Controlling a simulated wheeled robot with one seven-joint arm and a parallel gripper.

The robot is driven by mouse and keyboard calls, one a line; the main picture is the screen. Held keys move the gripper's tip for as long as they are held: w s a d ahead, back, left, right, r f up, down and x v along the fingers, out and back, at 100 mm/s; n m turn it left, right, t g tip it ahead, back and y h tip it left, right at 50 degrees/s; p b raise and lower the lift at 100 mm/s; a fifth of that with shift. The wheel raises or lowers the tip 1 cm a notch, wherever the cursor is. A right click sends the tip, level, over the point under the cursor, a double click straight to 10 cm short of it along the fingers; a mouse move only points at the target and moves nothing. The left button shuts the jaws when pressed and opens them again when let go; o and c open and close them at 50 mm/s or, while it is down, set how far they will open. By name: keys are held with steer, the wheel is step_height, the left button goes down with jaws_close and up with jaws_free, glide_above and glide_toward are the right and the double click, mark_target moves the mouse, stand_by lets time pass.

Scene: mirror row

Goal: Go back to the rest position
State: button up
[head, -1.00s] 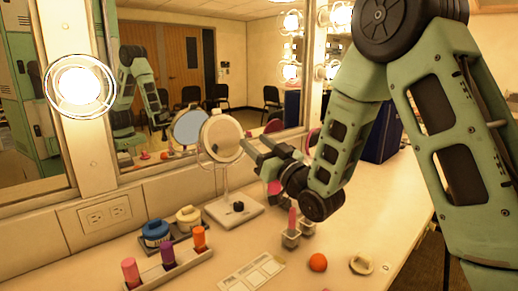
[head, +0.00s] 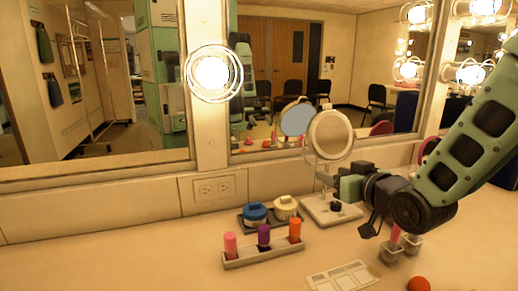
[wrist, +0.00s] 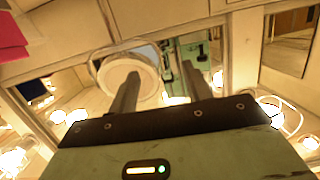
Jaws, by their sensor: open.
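My gripper (head: 335,187) is out over the counter on the right of the head view, just in front of the stem of a round mirror on a stand (head: 330,135). Its fingers are small and partly lost against the mirror stand there. In the wrist view my gripper (wrist: 160,85) shows two dark fingers well apart, with nothing held between them. The round mirror (wrist: 132,76) shows beyond the left finger, which partly covers it. I cannot tell the exact gap between gripper and mirror stand.
A tray (head: 265,257) holds pink, purple and orange sticks. Blue (head: 255,213) and cream (head: 285,206) jars stand behind it. A pale palette (head: 343,276), an orange ball (head: 419,285) and small cups (head: 392,252) lie below my arm. The counter's front left is clear.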

steer(key=s+a+f+n+g+h, duration=0.1)
steer(key=s+a+f+g, duration=0.25)
steer(key=s, duration=0.25)
steer(key=s+a+f+n+g, duration=0.1)
steer(key=s+a+f+g, duration=0.25)
steer(key=s, duration=0.25)
steer(key=s+g+h, duration=0.1)
steer(key=s+g, duration=0.1)
steer(key=s, duration=0.4)
steer(key=s+d+n+g+h, duration=0.1)
steer(key=s+g, duration=0.2)
steer(key=s, duration=0.4)
steer(key=s+d+g+h, duration=0.1)
steer(key=s+g, duration=0.1)
steer(key=s, duration=0.5)
steer(key=shift+d+f+n+g+h, duration=0.25)
steer(key=shift+n+g+h, duration=0.05)
steer(key=shift+h, duration=0.1)
step_height(320, 180, up, 13)
steer(key=p, duration=1.2)
steer(key=shift+d+f+p, duration=0.15)
steer(key=shift+p, duration=0.2)
steer(key=shift+s, duration=0.1)
